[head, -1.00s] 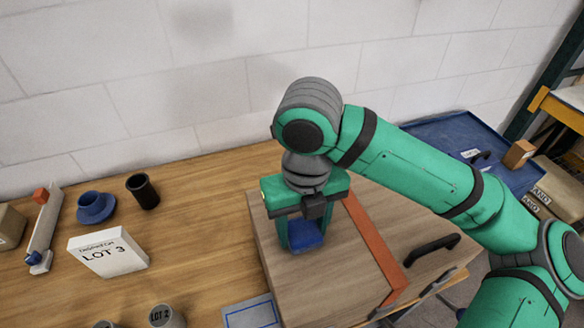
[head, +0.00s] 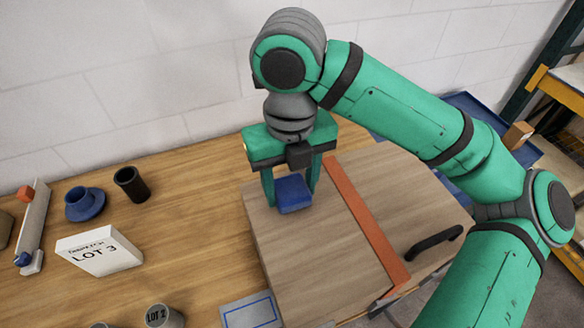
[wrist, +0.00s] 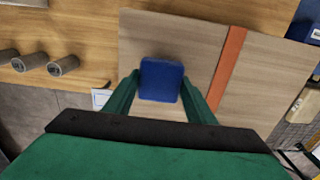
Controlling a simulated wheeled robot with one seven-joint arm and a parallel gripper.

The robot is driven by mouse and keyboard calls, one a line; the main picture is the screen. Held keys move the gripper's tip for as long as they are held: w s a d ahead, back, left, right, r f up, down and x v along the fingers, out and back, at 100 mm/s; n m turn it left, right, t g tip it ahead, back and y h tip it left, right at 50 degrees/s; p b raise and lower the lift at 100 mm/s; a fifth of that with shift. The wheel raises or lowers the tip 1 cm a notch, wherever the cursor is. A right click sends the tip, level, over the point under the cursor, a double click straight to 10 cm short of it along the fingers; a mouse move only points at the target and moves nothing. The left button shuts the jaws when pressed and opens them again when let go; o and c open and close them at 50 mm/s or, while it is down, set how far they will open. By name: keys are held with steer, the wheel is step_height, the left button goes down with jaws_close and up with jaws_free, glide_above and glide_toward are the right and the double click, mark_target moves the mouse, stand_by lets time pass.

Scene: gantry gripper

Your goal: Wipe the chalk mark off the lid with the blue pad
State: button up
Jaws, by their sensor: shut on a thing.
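My gripper (head: 291,188) is shut on the blue pad (head: 294,194), one finger at each side of it. The pad hangs over the left part of the wooden lid (head: 310,255), to the left of the orange strip (head: 368,225), and seems raised off the surface. In the wrist view the blue pad (wrist: 160,80) sits between the green fingers, with the lid (wrist: 200,45) behind it. I see no chalk mark on the bare parts of the lid; the area behind the pad and gripper is hidden.
A black handle (head: 434,243) stands up from the lid's right side. A blue-outlined card (head: 249,311) lies by the lid.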

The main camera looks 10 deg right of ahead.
steer(key=shift+a+r, duration=0.15)
steer(key=shift+r, duration=1.95)
